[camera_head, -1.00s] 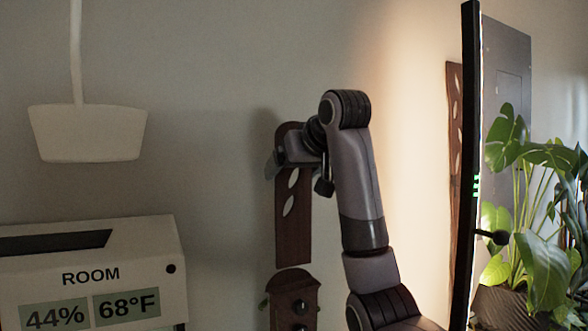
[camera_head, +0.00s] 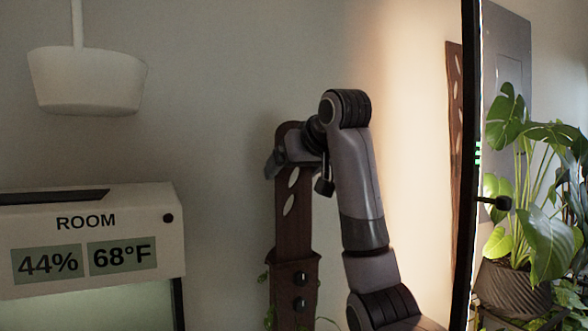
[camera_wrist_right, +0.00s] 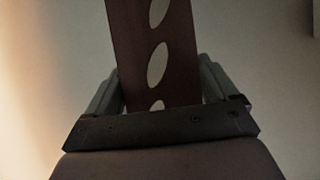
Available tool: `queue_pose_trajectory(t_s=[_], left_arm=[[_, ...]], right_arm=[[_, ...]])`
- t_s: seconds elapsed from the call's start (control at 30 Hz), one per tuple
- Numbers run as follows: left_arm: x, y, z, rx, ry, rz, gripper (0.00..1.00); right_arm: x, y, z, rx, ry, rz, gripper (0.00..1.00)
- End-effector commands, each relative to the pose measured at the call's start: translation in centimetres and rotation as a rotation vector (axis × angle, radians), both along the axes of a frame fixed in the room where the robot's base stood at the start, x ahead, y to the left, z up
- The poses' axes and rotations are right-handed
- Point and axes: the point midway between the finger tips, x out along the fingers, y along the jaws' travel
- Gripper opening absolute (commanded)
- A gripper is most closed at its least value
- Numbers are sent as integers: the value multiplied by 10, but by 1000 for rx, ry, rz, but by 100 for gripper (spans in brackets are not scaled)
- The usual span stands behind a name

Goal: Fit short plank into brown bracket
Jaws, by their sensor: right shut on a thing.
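The short plank (camera_head: 293,225) is dark brown with leaf-shaped cut-outs and hangs upright. My right gripper (camera_head: 281,160) is shut on its upper part. In the right wrist view the plank (camera_wrist_right: 152,45) runs between the two fingers. My left gripper is not in view.
A white room display (camera_head: 90,225) and a hanging white lamp (camera_head: 87,82) are at left. A tall black post (camera_head: 468,200) stands at right. Bare wall lies left of the plank.

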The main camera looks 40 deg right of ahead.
Motion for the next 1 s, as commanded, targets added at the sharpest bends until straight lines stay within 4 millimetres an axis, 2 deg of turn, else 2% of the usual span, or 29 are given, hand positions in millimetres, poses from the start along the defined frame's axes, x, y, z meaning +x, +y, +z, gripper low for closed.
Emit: queue_pose_trajectory(t_s=[0.23,0.7,1.0], left_arm=[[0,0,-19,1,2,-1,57],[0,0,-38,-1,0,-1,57],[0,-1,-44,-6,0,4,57]], right_arm=[[0,0,-18,0,-1,0,27],[0,0,-44,1,-1,0,27],[0,0,-53,0,-2,0,27]])
